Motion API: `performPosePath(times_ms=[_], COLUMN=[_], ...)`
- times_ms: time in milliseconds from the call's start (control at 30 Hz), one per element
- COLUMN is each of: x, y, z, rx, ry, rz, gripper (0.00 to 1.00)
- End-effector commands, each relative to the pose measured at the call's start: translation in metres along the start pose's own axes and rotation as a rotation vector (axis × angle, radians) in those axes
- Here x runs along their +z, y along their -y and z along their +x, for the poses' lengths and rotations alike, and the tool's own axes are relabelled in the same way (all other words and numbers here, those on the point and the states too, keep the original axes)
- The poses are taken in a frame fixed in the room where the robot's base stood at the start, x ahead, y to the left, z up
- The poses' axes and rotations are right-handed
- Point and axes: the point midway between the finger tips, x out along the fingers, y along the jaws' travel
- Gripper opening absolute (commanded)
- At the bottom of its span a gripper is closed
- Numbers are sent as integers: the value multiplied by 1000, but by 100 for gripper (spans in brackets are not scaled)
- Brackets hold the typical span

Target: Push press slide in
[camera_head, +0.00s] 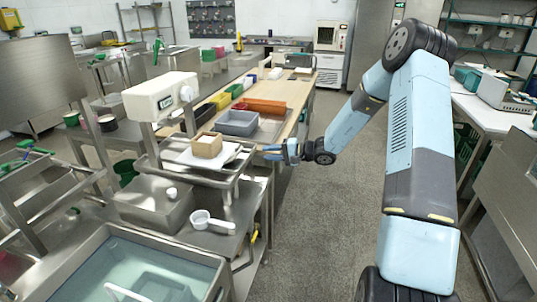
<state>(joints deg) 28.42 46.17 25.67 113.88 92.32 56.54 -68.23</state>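A cream-coloured press head (162,97) with a small dial stands over a metal bench at the left. Beside and below it is a metal slide tray (228,181) with raised rails. A tan block (207,146) sits on a white sheet (188,158) on this tray. The tray sticks out to the right of the press head. My gripper (272,152) has blue fingers and is just right of the tray's far right end, pointing left. Its fingers are small here, and I cannot tell whether they are open or touch the tray.
A wooden-topped table (290,95) behind holds a grey bin (237,123), an orange bin (263,106) and other bins. In front are a white scoop (212,221) and a water-filled basin (130,270). A white bench (500,117) stands right. The floor between is clear.

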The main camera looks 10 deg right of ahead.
Motion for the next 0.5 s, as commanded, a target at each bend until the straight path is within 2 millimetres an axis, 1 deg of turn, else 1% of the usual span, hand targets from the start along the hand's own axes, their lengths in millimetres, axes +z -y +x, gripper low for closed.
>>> performPosePath(times_ms=[33, 100, 167, 400, 500], x=[0, 0, 1, 2, 2], y=[0, 0, 0, 2, 3], z=[0, 0, -2, -18, -19], rx=[0, 1, 3, -1, -3], ry=[0, 1, 2, 4, 2], rz=[0, 0, -1, -3, -3], gripper=[31, 38, 38, 38, 38])
